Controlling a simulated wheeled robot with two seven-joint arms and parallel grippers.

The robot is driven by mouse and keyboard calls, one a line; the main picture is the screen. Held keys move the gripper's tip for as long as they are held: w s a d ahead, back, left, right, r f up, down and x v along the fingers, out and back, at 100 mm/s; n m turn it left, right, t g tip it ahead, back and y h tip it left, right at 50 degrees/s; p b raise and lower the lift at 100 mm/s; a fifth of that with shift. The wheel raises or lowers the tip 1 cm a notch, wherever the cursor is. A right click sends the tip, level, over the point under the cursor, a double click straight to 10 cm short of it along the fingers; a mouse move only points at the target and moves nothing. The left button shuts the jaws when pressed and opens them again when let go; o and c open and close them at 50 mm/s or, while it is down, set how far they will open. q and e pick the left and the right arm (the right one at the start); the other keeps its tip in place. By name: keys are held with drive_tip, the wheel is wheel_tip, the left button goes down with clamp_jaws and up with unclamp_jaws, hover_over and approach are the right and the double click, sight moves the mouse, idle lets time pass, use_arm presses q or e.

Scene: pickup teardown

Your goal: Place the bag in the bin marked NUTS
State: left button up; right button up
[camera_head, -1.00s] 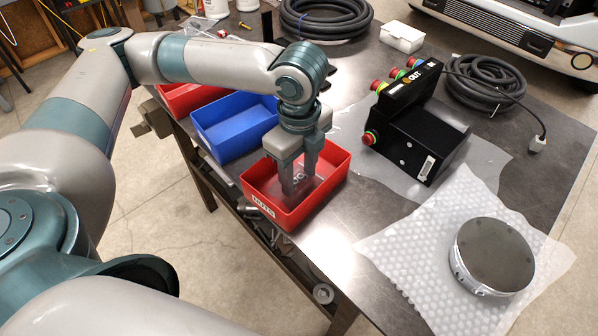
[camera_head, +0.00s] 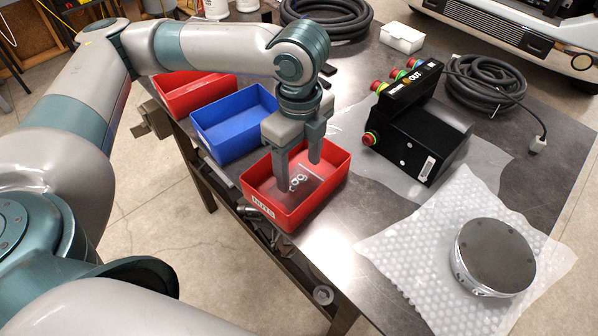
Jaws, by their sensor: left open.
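The bin marked NUTS (camera_head: 262,206) is the near red bin at the table's left edge, with a white label on its front wall. A clear bag (camera_head: 300,184) with white lettering lies inside it, partly hidden by a finger. My left gripper (camera_head: 298,176) points down over this bin, open, with its fingertips apart. One finger reaches down into the bin at the left, and the other is near the back wall. The bag does not appear clamped between them. My right gripper is not in view.
A blue bin (camera_head: 232,127) and another red bin (camera_head: 195,93) stand in a row behind. To the right are a black control box (camera_head: 415,140) with coloured buttons, a coiled hose (camera_head: 485,82), and a round metal disc (camera_head: 495,256) on bubble wrap (camera_head: 400,262).

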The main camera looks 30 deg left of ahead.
sight(299, 180)
use_arm(q)
wheel_tip(299, 180, up, 9)
drive_tip(key=shift+b, duration=0.3)
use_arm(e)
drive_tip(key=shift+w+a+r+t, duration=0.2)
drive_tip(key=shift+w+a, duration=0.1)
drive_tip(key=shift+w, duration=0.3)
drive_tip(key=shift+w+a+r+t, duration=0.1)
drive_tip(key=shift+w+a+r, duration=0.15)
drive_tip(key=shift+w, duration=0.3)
use_arm(q)
drive_tip(key=shift+f, duration=0.1)
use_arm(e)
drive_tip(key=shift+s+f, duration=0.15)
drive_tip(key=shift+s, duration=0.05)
